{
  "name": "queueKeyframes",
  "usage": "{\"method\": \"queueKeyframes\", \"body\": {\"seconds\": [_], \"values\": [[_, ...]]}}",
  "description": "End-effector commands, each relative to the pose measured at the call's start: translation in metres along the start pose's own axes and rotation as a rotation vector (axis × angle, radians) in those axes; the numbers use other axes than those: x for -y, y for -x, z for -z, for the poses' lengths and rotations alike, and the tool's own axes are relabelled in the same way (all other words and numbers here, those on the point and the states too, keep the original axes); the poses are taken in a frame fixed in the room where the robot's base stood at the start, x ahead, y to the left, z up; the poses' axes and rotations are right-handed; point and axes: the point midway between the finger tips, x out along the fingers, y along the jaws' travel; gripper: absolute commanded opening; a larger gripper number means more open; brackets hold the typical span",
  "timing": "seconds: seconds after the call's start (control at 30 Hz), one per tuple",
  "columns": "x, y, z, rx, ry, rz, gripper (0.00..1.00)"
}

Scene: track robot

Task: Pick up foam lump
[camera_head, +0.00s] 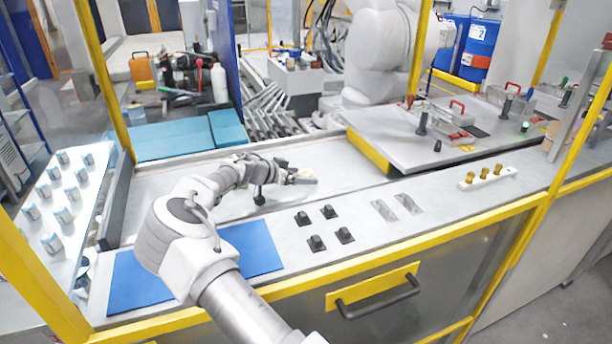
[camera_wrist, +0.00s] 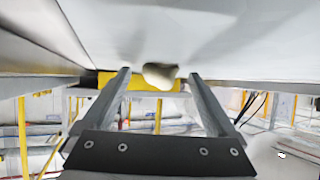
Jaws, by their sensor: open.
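The foam lump (camera_wrist: 161,74) is a small, cream, rounded piece. In the wrist view it shows between and just beyond the tips of my open gripper (camera_wrist: 158,85), with a visible gap to each finger. My wrist and gripper partly hide the lump there.
Four black blocks (camera_head: 328,212) stand in front of my gripper, and a blue mat (camera_head: 250,245) lies at the left. A raised plate with a yellow edge (camera_head: 369,152) stands to the right. The worktop behind the gripper is mostly clear.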

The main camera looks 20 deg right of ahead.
Motion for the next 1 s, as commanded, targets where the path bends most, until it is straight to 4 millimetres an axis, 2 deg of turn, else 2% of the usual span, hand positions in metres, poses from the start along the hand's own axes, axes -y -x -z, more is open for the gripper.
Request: {"method": "queueKeyframes", "body": {"seconds": [0.1, 0.13, 0.6, 0.87, 1.0], "values": [[0.0002, 0.0004, -0.0002, 0.000, 0.000, 0.000, 0.92], [0.0002, 0.0005, -0.0002, 0.000, 0.000, 0.000, 0.89], [0.0001, 0.0008, 0.0000, 0.000, 0.000, 0.000, 0.04], [0.0002, 0.0014, 0.0011, 0.000, 0.000, 0.000, 0.04], [0.0004, 0.0055, 0.0084, 0.000, -0.001, 0.001, 0.04]]}}
